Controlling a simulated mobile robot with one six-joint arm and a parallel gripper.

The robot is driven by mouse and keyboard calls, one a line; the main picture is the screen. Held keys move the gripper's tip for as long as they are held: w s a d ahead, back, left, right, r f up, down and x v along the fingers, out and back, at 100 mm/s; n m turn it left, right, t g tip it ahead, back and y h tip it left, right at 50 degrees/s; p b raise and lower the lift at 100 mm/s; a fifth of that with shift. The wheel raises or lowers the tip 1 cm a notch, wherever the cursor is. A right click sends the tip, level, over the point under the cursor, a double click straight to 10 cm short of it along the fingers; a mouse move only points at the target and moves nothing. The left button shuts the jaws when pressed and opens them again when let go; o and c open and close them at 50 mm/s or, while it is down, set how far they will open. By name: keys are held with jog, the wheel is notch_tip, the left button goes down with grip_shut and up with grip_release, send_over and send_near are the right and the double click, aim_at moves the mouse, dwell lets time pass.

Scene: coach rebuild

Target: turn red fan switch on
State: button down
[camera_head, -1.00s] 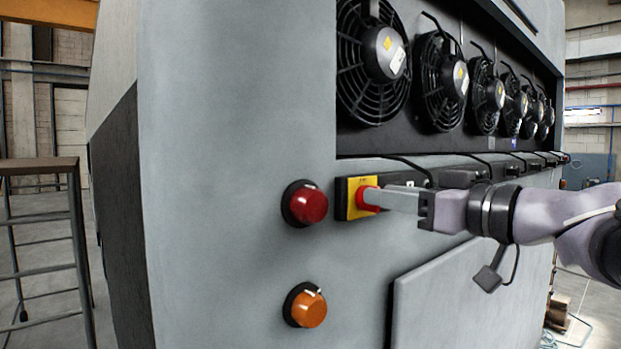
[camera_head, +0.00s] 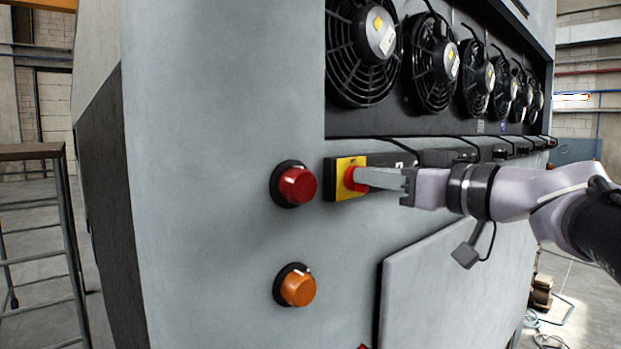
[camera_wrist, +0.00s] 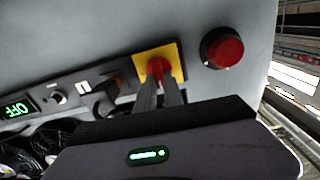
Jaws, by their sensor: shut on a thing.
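The red fan switch (camera_head: 352,178) is a red knob on a yellow square plate (camera_head: 346,163), set on the grey coach wall below the row of fans. My gripper (camera_head: 364,178) reaches in from the right and its fingertips are shut on the red knob. The wrist view also shows the red switch (camera_wrist: 158,67) between the two finger ends (camera_wrist: 160,84), with the fingers covering part of it. A small display (camera_wrist: 17,108) to its left in the wrist view shows green letters that read OFF, upside down.
A round red lamp (camera_head: 296,186) sticks out left of the switch, and an orange lamp (camera_head: 297,287) sits below it. Several black fans (camera_head: 364,50) fill the recess above. A raised grey panel (camera_head: 440,290) is below my arm. A metal stand (camera_head: 40,230) stands at far left.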

jog(key=shift+w+d+f+m+b, duration=0.1)
jog(key=shift+m+b, duration=0.9)
jog(key=shift+m, duration=1.9)
jog(key=shift+w+d+f+m+b, duration=0.15)
jog(key=shift+m+b, duration=0.85)
jog(key=shift+m, duration=1.9)
jog(key=shift+d+f+m+b, duration=0.1)
jog(key=shift+m+b, duration=0.9)
jog(key=shift+m, duration=1.9)
jog(key=c, duration=1.5)
grip_release()
jog(key=shift+o, duration=0.2)
